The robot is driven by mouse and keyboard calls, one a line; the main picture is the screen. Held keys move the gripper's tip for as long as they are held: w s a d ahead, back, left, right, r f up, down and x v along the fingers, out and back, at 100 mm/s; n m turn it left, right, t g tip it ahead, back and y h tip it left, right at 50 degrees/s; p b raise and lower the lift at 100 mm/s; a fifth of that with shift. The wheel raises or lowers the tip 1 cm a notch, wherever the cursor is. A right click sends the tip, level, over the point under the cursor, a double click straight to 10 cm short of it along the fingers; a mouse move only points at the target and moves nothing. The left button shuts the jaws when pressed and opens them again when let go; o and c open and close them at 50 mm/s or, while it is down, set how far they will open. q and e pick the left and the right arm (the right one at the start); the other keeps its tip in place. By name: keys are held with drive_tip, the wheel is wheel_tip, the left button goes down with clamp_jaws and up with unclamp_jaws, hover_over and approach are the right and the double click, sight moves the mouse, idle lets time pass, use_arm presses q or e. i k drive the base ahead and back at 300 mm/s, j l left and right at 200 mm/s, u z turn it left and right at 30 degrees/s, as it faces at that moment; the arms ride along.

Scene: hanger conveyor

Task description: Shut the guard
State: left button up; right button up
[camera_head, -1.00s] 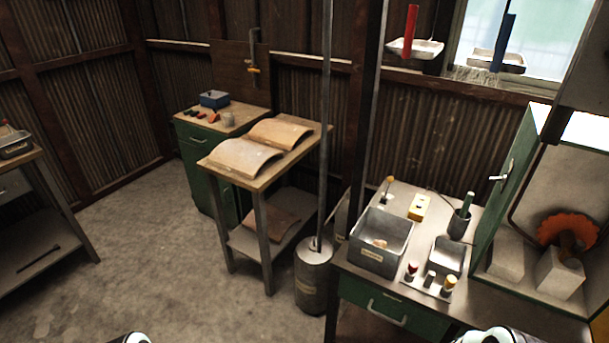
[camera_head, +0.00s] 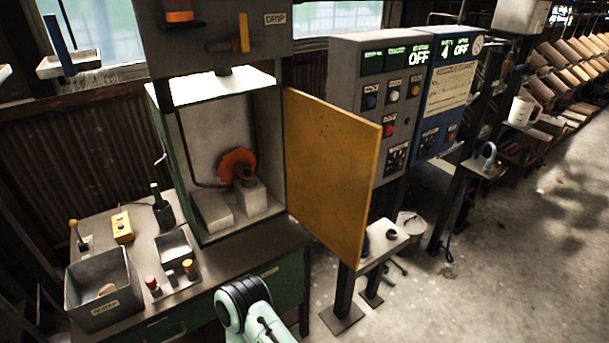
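The guard is a yellow door panel (camera_head: 325,170) hinged on the right side of a pale cabinet (camera_head: 268,150). It stands swung open, out to the right and toward me. Inside the cabinet an orange-red wheel (camera_head: 238,164) sits on pale blocks. One of my arms shows at the bottom middle, in front of the bench, with a dark joint and a pale link. Its gripper is not visible. My other gripper is not in view either. Nothing of mine touches the door.
A bench (camera_head: 215,255) carries the cabinet, a grey bin (camera_head: 98,290), a yellow box (camera_head: 122,228) and small knobs. Grey (camera_head: 372,100) and blue (camera_head: 445,100) control panels reading OFF stand behind the door. The floor at right is clear.

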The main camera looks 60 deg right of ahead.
sight(331, 151)
drive_tip(key=k+l+z, duration=0.1)
drive_tip(key=l, duration=0.4)
drive_tip(key=k+l, duration=0.2)
drive_tip(key=l, duration=0.25)
drive_tip(key=k+l+z, duration=0.15)
drive_tip(key=l, duration=0.35)
drive_tip(key=k+l+z, duration=0.1)
drive_tip(key=l, duration=0.4)
drive_tip(key=k+l+z, duration=0.1)
drive_tip(key=l, duration=0.4)
drive_tip(key=k+l, duration=0.1)
drive_tip(key=l, duration=0.45)
drive_tip(key=l+u, duration=0.2)
drive_tip(key=l, duration=0.25)
drive_tip(key=k+l+u, duration=0.2)
drive_tip(key=l, duration=0.3)
drive_tip(key=i+u, duration=0.2)
drive_tip(key=k, duration=0.1)
